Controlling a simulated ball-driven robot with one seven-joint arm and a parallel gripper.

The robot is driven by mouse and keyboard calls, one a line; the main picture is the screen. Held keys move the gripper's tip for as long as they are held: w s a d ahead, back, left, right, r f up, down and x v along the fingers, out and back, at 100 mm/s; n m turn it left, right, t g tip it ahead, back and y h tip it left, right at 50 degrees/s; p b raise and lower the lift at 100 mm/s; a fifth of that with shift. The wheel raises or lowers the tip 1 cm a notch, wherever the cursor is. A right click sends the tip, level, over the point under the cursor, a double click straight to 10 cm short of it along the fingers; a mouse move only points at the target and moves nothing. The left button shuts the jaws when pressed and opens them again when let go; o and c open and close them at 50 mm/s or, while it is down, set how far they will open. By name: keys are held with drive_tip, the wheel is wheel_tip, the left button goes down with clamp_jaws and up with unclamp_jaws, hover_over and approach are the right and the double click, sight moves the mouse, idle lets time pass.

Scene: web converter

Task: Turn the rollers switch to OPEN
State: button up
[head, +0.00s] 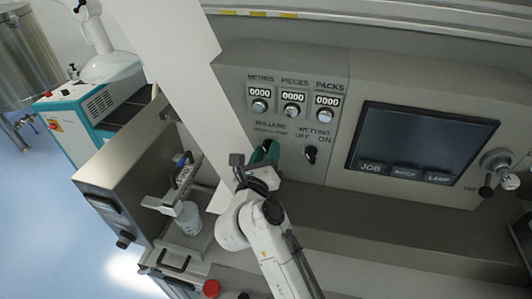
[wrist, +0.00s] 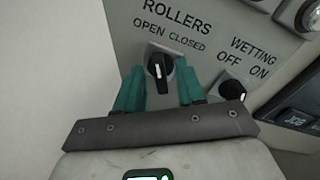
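The rollers switch (wrist: 159,68) is a black knob with a white pointer line on a light plate, under the label ROLLERS with OPEN at left and CLOSED at right. Its pointer stands close to upright in the wrist view; I cannot tell for sure which word it marks. My gripper (wrist: 160,88) has two teal fingers spread apart, one on each side of the knob, with gaps showing between fingers and knob. In the head view my gripper (head: 265,152) is at the panel below the ROLLERS label and hides the switch.
The wetting switch (wrist: 232,90) is close to the right finger; it also shows in the head view (head: 310,153). Counters with knobs (head: 292,109) sit above. A dark screen (head: 422,140) is at right. A white web (head: 175,70) runs down just left of the switch.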

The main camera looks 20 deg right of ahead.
drive_tip(key=b+v, duration=0.3)
drive_tip(key=v, duration=0.7)
drive_tip(key=shift+s+a, duration=0.2)
drive_tip(key=shift+s, duration=0.1)
drive_tip(key=shift+f, duration=0.1)
